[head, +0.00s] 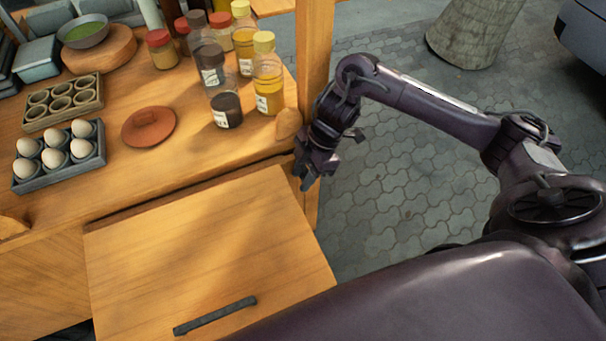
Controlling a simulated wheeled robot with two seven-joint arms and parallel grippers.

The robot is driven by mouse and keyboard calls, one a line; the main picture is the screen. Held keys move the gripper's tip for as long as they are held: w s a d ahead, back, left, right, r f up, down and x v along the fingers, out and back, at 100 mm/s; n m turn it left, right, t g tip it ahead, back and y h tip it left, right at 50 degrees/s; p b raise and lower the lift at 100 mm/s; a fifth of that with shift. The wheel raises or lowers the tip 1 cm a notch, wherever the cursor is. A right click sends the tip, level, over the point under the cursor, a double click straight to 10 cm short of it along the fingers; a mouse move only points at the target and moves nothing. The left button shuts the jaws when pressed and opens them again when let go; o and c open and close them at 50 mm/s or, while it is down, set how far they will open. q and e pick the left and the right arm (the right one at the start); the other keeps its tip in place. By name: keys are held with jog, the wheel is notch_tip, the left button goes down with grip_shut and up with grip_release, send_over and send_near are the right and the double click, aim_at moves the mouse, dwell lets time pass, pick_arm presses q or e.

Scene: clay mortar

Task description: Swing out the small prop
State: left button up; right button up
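My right gripper (312,172) hangs at the front right corner of the wooden counter (200,165), beside the wooden post (314,60). Its fingers point down and are small and dark, so I cannot tell how far apart they are. A small rounded wooden piece (288,124) sits at the counter's right edge, just above and left of the gripper; I cannot tell whether it is the prop. A wooden panel (200,255) with a dark bar handle (215,315) lies in front of the counter. No other prop is clear. My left gripper is out of view.
Spice jars and bottles (268,85) stand near the counter's right side. A terracotta lid (148,125), an egg tray (75,165) and a cup tray (62,102) lie further left. Another rounded wooden piece (12,228) shows at the left edge.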

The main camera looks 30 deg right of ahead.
jog(key=shift+f, duration=0.1)
grip_shut()
dwell(0.3)
jog(key=shift+s, duration=0.25)
jog(key=s+a+m+p, duration=0.1)
jog(key=s+a+p, duration=0.2)
jog(key=s, duration=0.7)
jog(key=shift+a+t+p, duration=0.25)
jog(key=shift+t+p, duration=0.05)
jog(key=shift+p, duration=0.8)
